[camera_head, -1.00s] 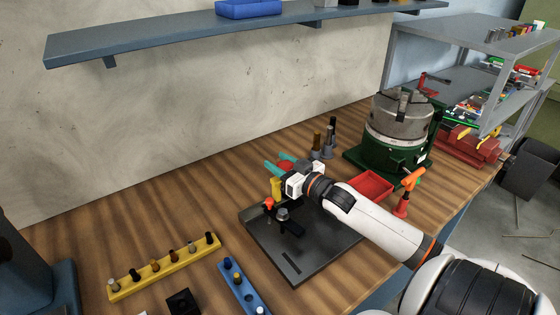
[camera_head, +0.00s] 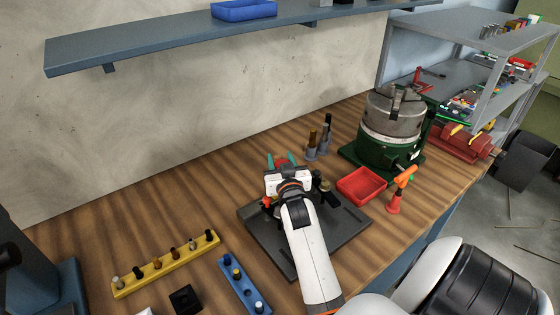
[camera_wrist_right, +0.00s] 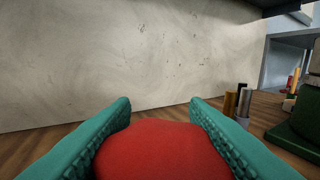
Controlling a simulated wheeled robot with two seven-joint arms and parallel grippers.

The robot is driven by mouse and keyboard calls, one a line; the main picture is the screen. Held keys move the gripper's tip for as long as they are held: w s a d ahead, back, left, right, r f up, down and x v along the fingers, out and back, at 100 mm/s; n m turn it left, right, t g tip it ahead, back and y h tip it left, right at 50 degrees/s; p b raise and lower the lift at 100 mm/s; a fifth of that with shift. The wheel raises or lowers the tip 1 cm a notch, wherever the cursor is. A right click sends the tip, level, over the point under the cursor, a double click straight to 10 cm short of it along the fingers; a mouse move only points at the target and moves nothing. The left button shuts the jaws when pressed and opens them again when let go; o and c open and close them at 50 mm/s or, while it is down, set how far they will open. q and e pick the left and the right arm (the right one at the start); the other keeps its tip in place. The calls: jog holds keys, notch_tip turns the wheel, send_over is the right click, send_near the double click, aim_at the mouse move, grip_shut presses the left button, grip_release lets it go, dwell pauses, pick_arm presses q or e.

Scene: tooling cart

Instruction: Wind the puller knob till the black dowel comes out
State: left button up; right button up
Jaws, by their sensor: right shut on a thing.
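The puller's red knob fills the lower middle of the right wrist view (camera_wrist_right: 163,152). My right gripper, with teal fingers (camera_head: 282,160), is shut around the knob, one finger on each side. It stands over the back of the dark grey fixture plate (camera_head: 350,240). My white gripper body and forearm cover the puller body and the middle of the plate in the head view. A small orange-red knob (camera_head: 267,202) shows left of my wrist. I cannot make out the black dowel in the puller. My left gripper is not in view.
A red tray (camera_head: 362,198) and an orange-handled tool (camera_head: 394,202) stand to the right, below a green-based chuck (camera_head: 388,155). Several small posts stand behind. A yellow rack (camera_head: 150,278) and a blue rack (camera_head: 228,268) of pegs lie at the front left. The back-left bench is clear.

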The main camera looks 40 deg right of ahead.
jog(key=shift+h, duration=0.3)
jog(key=o, duration=1)
jog(key=shift+c, duration=0.2)
